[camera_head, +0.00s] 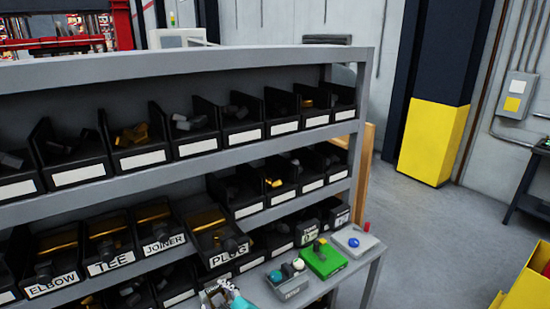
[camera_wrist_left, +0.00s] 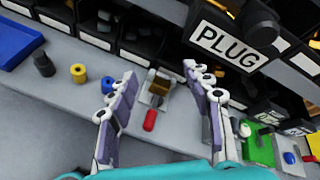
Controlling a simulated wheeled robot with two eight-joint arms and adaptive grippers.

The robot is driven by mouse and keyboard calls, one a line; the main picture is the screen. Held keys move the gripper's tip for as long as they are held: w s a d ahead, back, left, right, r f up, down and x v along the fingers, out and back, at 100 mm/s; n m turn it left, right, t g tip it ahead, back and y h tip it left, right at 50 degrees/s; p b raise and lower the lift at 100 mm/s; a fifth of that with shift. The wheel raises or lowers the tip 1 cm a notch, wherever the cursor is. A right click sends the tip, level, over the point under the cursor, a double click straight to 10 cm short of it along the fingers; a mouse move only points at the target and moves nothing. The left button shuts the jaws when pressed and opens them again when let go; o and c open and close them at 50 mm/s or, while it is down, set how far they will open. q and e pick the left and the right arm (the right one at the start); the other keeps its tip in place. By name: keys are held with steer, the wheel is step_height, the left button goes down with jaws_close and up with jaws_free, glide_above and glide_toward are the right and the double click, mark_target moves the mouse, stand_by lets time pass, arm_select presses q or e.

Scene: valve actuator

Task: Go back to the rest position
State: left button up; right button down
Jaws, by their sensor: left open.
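My left gripper (camera_head: 222,293) shows at the bottom edge of the head view, in front of the lower shelf and the grey work surface; most of its arm is out of frame. In the left wrist view its two fingers (camera_wrist_left: 160,72) are spread wide with nothing held between them. A small metal fixture with a brown block (camera_wrist_left: 159,84) and a red handle (camera_wrist_left: 150,120) stands on the grey counter (camera_wrist_left: 60,120), seen between the fingers and apart from them. The right gripper does not show.
A grey shelf rack (camera_head: 345,55) with black bins fills the left; the PLUG bin (camera_head: 228,256) juts out near my left gripper. A green box (camera_head: 322,258) and a blue-button box (camera_head: 355,240) stand to its right. A blue tray (camera_wrist_left: 15,40) and yellow ring (camera_wrist_left: 78,73) lie left.

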arm_select(q)
steer(key=s+a+f+n+g+h+b, duration=0.1)
steer(key=s+f+n+h, duration=0.3)
steer(key=n, duration=0.6)
steer(key=s+a+f+n+g+h+b, duration=0.2)
steer(key=s+f+n+h+b, duration=0.2)
steer(key=s+n, duration=0.5)
steer(key=shift+f+n, duration=0.75)
steer(key=shift+n, duration=0.45)
